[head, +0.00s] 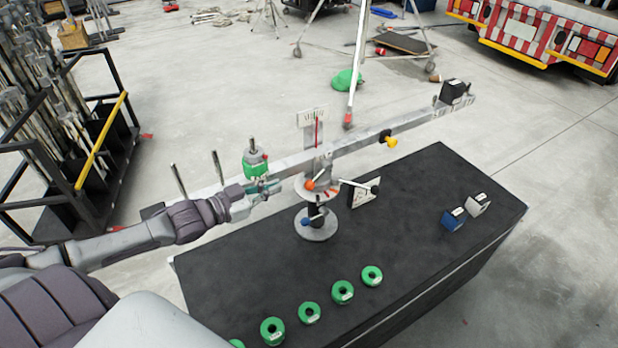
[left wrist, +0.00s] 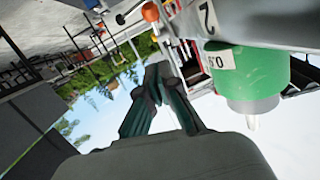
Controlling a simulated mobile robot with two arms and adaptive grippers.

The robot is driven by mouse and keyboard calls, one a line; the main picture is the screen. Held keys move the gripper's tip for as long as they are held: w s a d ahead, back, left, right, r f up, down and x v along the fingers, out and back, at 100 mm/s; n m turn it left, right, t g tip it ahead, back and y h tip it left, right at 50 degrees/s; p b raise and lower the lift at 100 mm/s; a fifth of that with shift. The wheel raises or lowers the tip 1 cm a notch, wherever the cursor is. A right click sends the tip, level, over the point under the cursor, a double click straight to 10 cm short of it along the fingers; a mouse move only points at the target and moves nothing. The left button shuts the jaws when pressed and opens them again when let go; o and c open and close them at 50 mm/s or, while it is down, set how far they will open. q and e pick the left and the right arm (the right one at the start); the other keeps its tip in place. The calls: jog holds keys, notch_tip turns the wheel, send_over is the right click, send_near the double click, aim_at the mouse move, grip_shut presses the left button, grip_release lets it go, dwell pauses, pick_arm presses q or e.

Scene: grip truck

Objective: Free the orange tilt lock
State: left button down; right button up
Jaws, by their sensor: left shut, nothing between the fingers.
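The orange tilt lock (head: 310,185) is a small orange knob on the round plate at the centre of the balance stand. It also shows as an orange ball at the top of the left wrist view (left wrist: 150,12). My left gripper (head: 274,186) is shut and empty, just left of the knob and apart from it. Its closed fingers (left wrist: 156,82) point towards the stand in the left wrist view. The long metal beam (head: 350,142) slopes up to the right. A green weight (head: 256,168) is on the beam right behind my left gripper. My right gripper is not in view.
The stand's round base (head: 316,226) is on the black table (head: 400,235). Several green ring weights (head: 342,291) lie along the front. A blue weight (head: 453,219) and a grey weight (head: 478,204) lie at the right. A white angled plate (head: 362,191) is beside the stand.

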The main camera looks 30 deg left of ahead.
pick_arm(q)
jog(key=p, duration=0.1)
send_near(315, 178)
jog(key=w+d+r, duration=0.2)
jog(key=w+r, duration=0.1)
jog(key=w, duration=0.1)
jog(key=w+f, duration=0.2)
jog(key=shift+d+f, duration=0.2)
jog(key=shift+f, duration=0.2)
jog(key=shift+w+f, duration=0.15)
jog(key=shift+f, duration=0.2)
jog(key=shift+d+f, duration=0.1)
jog(key=shift+f+b, duration=0.3)
jog(key=shift+b, duration=0.2)
jog(key=f+t+b, duration=0.1)
jog(key=t+b, duration=0.1)
jog(key=b, duration=0.3)
jog(key=w+f+t+h+b, duration=0.1)
jog(key=t+b, duration=0.1)
jog(key=b, duration=0.3)
jog(key=d+f+n+t+h+b, duration=0.1)
jog(key=f+t+b, duration=0.1)
jog(key=b, duration=0.3)
jog(key=shift+w, duration=0.4)
jog(key=shift+w+d+f+b, duration=0.3)
jog(key=shift+w+b, duration=0.25)
jog(key=shift+b, duration=0.5)
jog(key=shift+d+r, duration=0.1)
jog(key=shift+r, duration=0.1)
